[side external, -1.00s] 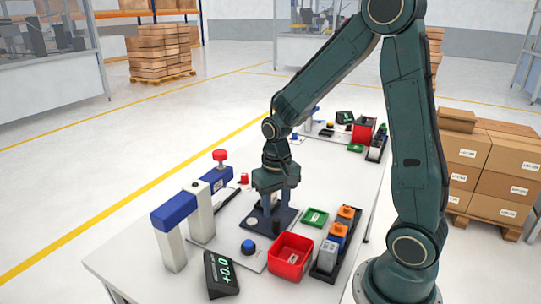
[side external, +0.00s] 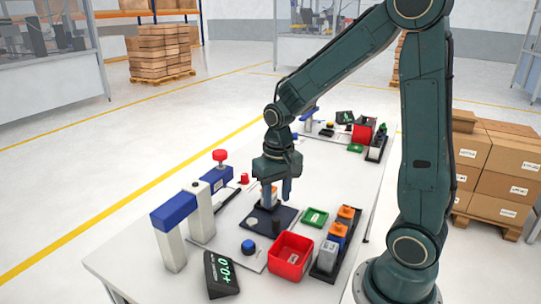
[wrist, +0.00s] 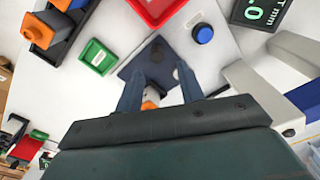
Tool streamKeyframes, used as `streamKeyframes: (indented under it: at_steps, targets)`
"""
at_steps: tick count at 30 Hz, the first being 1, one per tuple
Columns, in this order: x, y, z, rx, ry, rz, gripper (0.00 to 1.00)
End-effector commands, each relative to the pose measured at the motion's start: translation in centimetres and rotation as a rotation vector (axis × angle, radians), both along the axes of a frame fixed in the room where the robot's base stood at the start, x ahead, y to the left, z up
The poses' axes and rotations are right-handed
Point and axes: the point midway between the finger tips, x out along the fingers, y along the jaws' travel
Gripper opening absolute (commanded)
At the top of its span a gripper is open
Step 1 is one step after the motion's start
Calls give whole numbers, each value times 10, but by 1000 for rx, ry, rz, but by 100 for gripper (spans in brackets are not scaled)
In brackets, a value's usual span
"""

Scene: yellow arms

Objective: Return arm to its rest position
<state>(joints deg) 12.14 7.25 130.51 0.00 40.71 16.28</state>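My gripper (side external: 278,192) is above the dark plate (side external: 287,214) on the white table, fingers pointing down. In the wrist view its two fingers (wrist: 159,82) are apart, with a gap between them. A small orange and white thing (wrist: 149,104) shows in that gap, nearer the left finger and partly hidden by my palm. It also shows by the fingers in the side view (side external: 273,190). I cannot tell exactly how it stands. The plate also shows beyond the fingertips in the wrist view (wrist: 154,55).
A red bin (side external: 290,262), a rack of blocks (side external: 328,256), a green tray (side external: 314,217), a blue button (side external: 248,246) and a display (side external: 222,274) stand in front. White posts with blue tops (side external: 170,248) and a red button (side external: 220,155) are to the left. Another station lies behind.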

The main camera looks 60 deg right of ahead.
Motion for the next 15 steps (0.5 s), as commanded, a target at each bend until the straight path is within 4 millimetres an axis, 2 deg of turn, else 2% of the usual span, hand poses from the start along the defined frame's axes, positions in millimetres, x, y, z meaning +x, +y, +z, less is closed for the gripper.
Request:
streamKeyframes:
  at_steps: [8,15]
  targets:
    - [-17,17,42,-23,-95,100,38]
    - [-41,33,79,-47,-192,203,38]
